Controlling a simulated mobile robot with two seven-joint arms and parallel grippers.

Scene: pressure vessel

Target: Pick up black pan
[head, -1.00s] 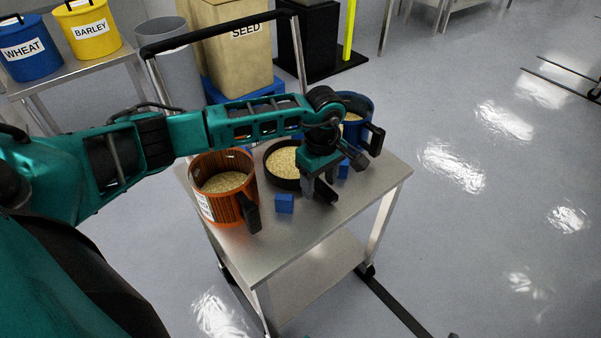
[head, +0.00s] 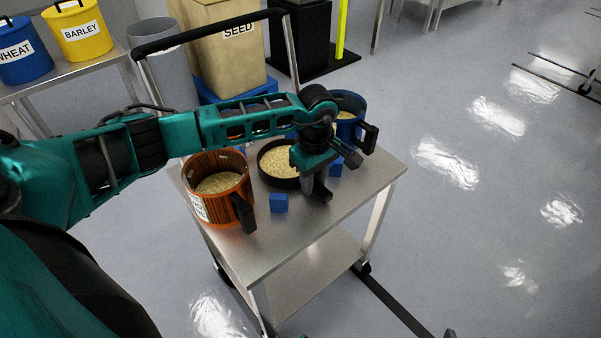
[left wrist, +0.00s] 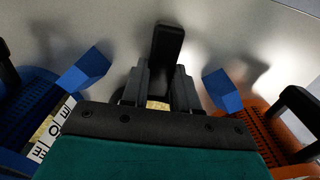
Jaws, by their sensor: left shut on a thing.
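The black pan (head: 266,167) holds pale grain and sits on the steel cart between an orange container and a blue container. My left gripper (head: 320,192) reaches over the cart at the pan's right side. In the left wrist view, its grey fingers (left wrist: 160,90) are shut on the black handle (left wrist: 168,42), whose end sticks out beyond them. Most of the pan is hidden under the gripper in that view, with a little grain (left wrist: 157,105) showing between the fingers. In the head view, I cannot tell whether the pan touches the cart top. My right gripper is not in view.
The orange container (head: 213,203) and blue container (head: 349,128), both with black handles, stand close on either side. Small blue blocks (head: 278,203) are near the pan. The steel cart (head: 250,255) has bare top at its front edge. Open floor lies right.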

